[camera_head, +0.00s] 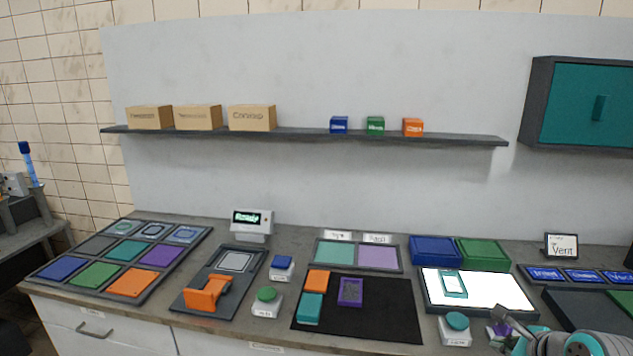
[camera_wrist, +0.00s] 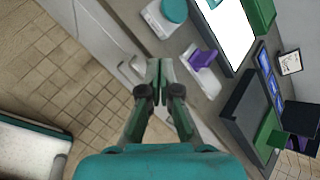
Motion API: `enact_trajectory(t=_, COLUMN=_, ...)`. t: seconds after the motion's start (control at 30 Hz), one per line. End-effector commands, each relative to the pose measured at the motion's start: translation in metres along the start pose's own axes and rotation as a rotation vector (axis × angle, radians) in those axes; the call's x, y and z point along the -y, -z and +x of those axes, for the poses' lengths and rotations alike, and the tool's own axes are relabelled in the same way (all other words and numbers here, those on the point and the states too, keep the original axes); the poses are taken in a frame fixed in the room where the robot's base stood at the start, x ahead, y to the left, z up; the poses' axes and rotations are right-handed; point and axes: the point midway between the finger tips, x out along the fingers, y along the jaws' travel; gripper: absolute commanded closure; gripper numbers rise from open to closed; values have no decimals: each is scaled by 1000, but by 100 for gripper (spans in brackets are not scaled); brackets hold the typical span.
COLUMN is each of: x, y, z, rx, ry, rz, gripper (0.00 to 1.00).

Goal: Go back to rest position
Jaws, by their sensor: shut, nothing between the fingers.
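My gripper (camera_wrist: 158,72) shows in the wrist view with its two fingers together and nothing between them. It is in front of the counter's front edge, over the drawer fronts and floor. In the head view my gripper (camera_head: 502,314) is at the lower right, its arm running off the right edge. It is close to the purple item on a white base (camera_head: 499,331), which it partly hides. In the wrist view the same purple item (camera_wrist: 204,61) stands on the counter just right of the fingers. I cannot tell the exact gap between them.
A teal button (camera_head: 457,322) and a lit white panel (camera_head: 503,291) lie left of and behind my gripper. A black mat (camera_head: 385,322) holds orange, teal and purple pieces. A dark tray (camera_wrist: 243,108) is on the right.

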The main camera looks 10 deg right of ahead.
Motion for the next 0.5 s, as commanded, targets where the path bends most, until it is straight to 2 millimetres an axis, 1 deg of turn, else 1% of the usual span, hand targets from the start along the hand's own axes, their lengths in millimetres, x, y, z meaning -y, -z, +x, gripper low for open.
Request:
enact_trajectory(t=0.03, x=-5, y=1, z=3, rx=2, ry=-2, rz=-11, gripper=100)
enact_trajectory(t=0.33, x=-28, y=4, z=17, rx=18, ry=14, rz=-89, gripper=100)
enact_trajectory(t=0.5, x=-50, y=8, z=28, rx=28, ry=28, rz=-162, gripper=100)
